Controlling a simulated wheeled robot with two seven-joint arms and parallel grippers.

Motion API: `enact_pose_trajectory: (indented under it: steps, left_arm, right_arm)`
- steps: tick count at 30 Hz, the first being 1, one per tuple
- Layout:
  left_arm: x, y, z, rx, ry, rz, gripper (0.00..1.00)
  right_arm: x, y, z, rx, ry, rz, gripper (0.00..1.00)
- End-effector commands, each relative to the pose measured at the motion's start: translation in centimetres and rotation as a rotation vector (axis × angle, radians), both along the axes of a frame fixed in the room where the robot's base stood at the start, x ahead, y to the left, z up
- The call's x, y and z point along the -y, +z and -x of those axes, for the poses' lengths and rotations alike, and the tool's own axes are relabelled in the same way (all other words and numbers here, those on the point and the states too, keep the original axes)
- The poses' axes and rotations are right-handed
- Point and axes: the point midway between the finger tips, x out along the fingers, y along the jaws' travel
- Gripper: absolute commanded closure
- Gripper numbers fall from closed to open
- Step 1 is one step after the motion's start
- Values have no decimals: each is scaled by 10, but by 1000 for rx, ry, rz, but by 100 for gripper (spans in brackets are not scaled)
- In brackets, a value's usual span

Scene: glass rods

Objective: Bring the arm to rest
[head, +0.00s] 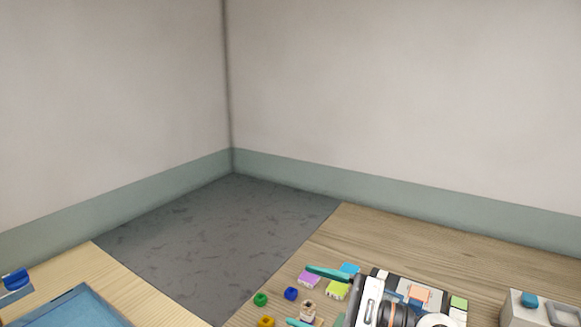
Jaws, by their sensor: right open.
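My right gripper (408,298) is low in the head view, right of centre, over the wooden table. It is open, and I see nothing held in it. Its lower part is cut off by the bottom edge of the view. My left gripper does not show. A teal rod (328,273) lies among small coloured blocks just left of the right gripper. A second teal piece (299,322) shows at the bottom edge, only in part.
Purple (309,279) and lime (336,290) blocks and several small coloured rings (291,293) lie left of the gripper. A pale box (533,309) stands at right. A blue tray (70,308) sits on the left table. Grey floor (215,235) separates the tables.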

Motion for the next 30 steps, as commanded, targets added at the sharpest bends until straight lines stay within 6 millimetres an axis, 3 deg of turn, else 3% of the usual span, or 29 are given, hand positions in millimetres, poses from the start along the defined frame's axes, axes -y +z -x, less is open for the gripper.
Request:
enact_pose_trajectory:
  steps: [2, 4, 8, 11, 13, 18, 19, 24, 30]
  left_arm:
    - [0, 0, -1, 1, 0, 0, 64]
    - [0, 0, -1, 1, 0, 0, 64]
    - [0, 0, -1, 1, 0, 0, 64]
    - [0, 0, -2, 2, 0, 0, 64]
    - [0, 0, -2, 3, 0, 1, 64]
    - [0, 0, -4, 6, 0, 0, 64]
    - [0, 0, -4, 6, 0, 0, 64]
    - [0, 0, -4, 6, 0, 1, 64]
    - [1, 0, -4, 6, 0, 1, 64]
  right_arm:
    - [8, 20, 3, -224, -65, -337, 22]
    - [29, 30, -2, -435, -133, -634, 22]
    - [86, 10, -13, -838, -276, -1178, 22]
    - [131, -38, -10, -1137, -417, -1591, 22]
    - [157, -84, 3, -1330, -537, -1876, 22]
    - [184, -182, 66, -1638, -857, -2429, 22]
    - [186, -194, 77, 1666, 912, 2501, 22]
    - [184, -241, 139, 1376, 935, 2198, 22]
    - [174, -270, 203, 1120, 966, 1940, 22]
